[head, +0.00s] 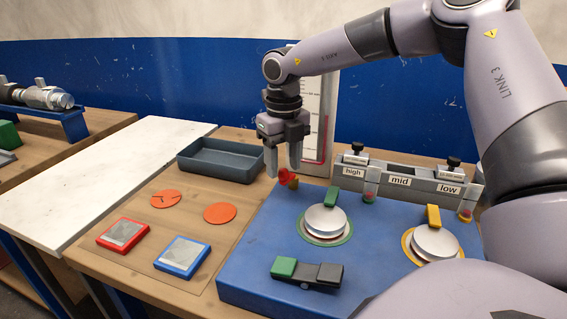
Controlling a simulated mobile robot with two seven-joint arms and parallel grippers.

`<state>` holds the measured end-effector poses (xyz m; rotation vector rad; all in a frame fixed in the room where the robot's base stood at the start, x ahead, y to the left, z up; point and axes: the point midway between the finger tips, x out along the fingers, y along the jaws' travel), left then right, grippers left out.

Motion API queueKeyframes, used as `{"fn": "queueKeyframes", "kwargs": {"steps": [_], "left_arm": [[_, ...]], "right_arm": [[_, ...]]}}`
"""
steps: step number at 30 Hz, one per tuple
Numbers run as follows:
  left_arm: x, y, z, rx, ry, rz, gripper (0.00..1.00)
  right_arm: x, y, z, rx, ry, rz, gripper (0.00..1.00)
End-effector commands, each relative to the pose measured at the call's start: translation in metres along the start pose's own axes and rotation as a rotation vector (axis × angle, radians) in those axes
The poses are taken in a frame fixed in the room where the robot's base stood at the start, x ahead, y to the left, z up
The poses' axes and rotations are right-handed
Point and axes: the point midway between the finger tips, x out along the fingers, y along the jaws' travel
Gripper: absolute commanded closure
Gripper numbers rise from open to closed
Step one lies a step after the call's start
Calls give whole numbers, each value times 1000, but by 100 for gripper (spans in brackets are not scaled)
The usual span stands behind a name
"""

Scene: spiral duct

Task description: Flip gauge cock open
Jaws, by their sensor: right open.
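The gauge cock (285,175) appears as a small red handle with an orange-brass part at its lower right, at the back left edge of the blue board. Behind it stands a tall white gauge panel (328,110) with a scale and a red line, partly hidden by my arm. My right gripper (284,170) points down, open, with its fingertips at the red handle's height. The handle shows between the fingers in the picture; I cannot tell whether they touch it. My left gripper is not in view.
The blue board (245,262) carries two round silver discs (325,219) (436,242) and a green-and-black rocker (307,272). A grey rack (400,183) labelled high, mid, low stands behind. A dark tray (220,161), orange discs (219,212) and red and blue devices lie left.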

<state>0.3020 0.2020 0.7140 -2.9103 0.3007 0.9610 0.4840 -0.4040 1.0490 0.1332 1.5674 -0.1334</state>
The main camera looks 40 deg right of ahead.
Motion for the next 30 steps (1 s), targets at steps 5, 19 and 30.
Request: {"fn": "queueKeyframes", "kwargs": {"steps": [5,19,30], "left_arm": [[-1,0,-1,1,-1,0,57],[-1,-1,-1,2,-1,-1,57],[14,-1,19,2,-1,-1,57]], "right_arm": [[11,0,0,0,0,1,50],[12,0,0,0,-1,1,100],[15,-3,-6,-197,-4,0,100]]}}
